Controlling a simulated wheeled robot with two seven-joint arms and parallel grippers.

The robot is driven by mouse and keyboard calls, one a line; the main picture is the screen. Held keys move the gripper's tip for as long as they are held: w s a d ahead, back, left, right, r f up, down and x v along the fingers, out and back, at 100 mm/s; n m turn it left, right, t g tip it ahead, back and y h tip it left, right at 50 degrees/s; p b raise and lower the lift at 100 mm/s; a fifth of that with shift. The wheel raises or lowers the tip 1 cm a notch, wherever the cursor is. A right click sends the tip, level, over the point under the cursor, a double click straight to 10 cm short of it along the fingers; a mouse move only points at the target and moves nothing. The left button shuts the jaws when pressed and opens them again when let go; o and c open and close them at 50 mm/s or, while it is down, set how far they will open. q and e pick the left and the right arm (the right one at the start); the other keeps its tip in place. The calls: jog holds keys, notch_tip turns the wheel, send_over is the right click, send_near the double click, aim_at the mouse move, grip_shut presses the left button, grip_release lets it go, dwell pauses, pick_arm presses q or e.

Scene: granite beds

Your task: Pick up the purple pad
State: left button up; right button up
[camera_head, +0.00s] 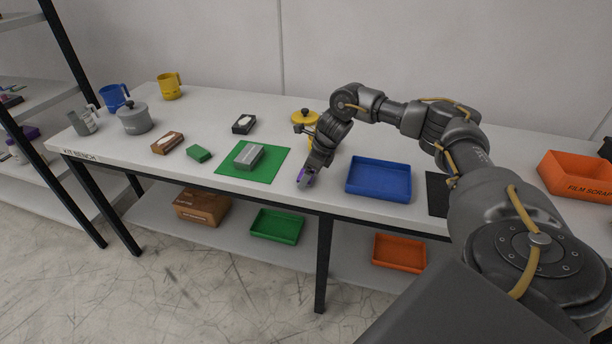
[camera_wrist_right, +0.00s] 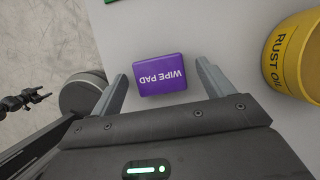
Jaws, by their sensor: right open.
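The purple pad (camera_wrist_right: 160,75), marked "WIPE PAD", lies on the white bench top near its front edge. In the head view only a bit of the purple pad (camera_head: 301,173) shows, the rest hidden by my right gripper (camera_head: 306,180). In the right wrist view my right gripper (camera_wrist_right: 160,88) is open, with one finger on each side of the pad. I cannot tell whether either finger touches it. My left gripper is not in the head view; a dark jaw-like part at the left of the wrist view is unclear.
A yellow "RUST OIL" can (camera_wrist_right: 292,58) stands close to the right finger in the wrist view. A blue tray (camera_head: 379,180) is right of the gripper, and a green mat (camera_head: 232,174) with a grey box (camera_head: 249,156) is left. The bench's front edge is close.

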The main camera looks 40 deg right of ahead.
aim_at(301, 174)
jog(key=shift+c, duration=0.4)
jog(key=c, duration=1)
jog(key=shift+r, duration=0.1)
jog(key=shift+r+b, duration=0.3)
jog(key=shift+b, duration=0.05)
notch_tip(301, 174, up, 3)
jog(key=shift+s+a+f+b, duration=0.1)
jog(key=shift+a+f+b, duration=0.05)
jog(key=shift+b, duration=0.35)
jog(key=s+a+r, duration=0.6)
jog(key=s, duration=0.1)
jog(key=s+a+r, duration=0.3)
jog(key=shift+s+r, duration=0.25)
